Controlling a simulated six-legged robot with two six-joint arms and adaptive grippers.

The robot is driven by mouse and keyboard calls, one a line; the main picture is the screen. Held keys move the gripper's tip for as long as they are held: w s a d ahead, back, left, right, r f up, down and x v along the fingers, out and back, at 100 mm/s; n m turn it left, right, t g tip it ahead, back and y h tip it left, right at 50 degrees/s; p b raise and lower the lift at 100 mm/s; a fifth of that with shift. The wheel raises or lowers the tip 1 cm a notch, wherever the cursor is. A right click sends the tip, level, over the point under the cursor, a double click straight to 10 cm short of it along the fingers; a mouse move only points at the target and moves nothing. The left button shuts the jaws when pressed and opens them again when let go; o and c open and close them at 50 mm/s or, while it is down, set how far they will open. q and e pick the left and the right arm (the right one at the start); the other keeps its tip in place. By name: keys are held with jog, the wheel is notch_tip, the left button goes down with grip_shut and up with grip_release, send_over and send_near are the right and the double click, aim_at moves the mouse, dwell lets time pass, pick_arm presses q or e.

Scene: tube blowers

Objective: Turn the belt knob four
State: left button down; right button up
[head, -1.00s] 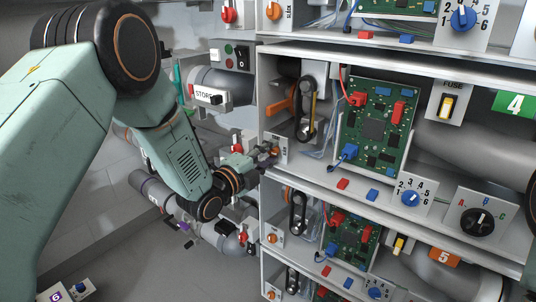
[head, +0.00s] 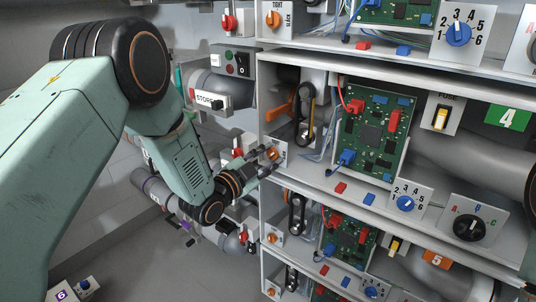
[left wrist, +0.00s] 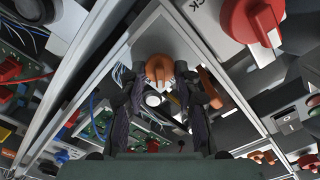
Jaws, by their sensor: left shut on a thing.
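The belt knob of unit four is a small orange knob (head: 273,154) on a white plate at the left edge of the shelf with the green 4 label (head: 516,116). My left gripper (head: 268,155) reaches it from the left. In the left wrist view the orange knob (left wrist: 159,68) sits between the fingertips of my left gripper (left wrist: 160,82), which are closed on its sides. The fingers partly cover the knob and its plate, so its pointer setting cannot be read. The belt (head: 305,112) is inside the shelf, behind the knob plate. My right gripper is not in view.
A green circuit board (head: 374,130) and a blue selector knob (head: 405,203) are to the right on the same shelf. Another orange knob (head: 272,237) is on the shelf below.

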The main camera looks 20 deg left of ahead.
pick_arm(q)
jog(key=n+p, duration=0.1)
jog(key=n, duration=0.3)
jog(key=shift+a+n, duration=0.15)
jog(key=shift+n, duration=0.15)
jog(key=shift+n+p, duration=0.55)
jog(key=shift+n, duration=1.35)
jog(key=shift+f, duration=0.15)
jog(key=c, duration=1.3)
grip_release()
jog(key=shift+w, duration=0.1)
jog(key=shift+o, duration=0.2)
jog(key=v, duration=1.2)
